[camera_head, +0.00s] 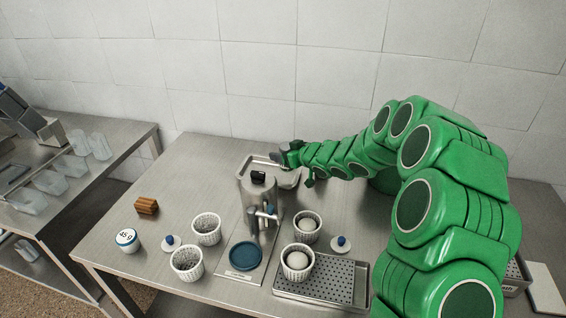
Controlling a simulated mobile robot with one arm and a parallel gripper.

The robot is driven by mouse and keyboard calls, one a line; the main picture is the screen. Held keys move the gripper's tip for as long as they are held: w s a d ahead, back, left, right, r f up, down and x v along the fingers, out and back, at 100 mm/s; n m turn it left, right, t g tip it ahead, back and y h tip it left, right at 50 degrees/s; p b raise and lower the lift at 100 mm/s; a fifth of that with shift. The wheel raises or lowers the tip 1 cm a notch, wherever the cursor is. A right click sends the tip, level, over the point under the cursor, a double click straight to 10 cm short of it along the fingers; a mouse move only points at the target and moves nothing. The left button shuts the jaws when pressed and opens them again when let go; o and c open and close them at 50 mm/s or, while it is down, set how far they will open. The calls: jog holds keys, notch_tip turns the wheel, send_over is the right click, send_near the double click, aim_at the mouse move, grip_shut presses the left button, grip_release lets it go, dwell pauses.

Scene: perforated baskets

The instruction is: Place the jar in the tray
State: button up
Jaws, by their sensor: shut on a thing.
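The tray lies on the steel table, partly hidden behind a metal cylinder machine with a black top. I cannot pick out a jar with certainty. A second, perforated metal tray (290,292) at the front right carries a white perforated basket with a white ball in it.
The metal machine (257,195) stands just in front of the back tray, with a blue disc (245,256) before it. The table's back left is clear.

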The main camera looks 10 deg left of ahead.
jog(key=shift+w+a+f, duration=0.2)
jog(key=shift+w+f, duration=0.2)
jog(key=shift+f, duration=0.15)
jog(key=shift+w+a+f, duration=0.15)
jog(key=shift+w+f, duration=0.2)
jog(key=shift+f, duration=1.6)
jog(key=shift+f, duration=0.1)
jog(key=o, duration=1.2)
jog(key=shift+d, duration=0.1)
jog(key=shift+v, duration=6.05)
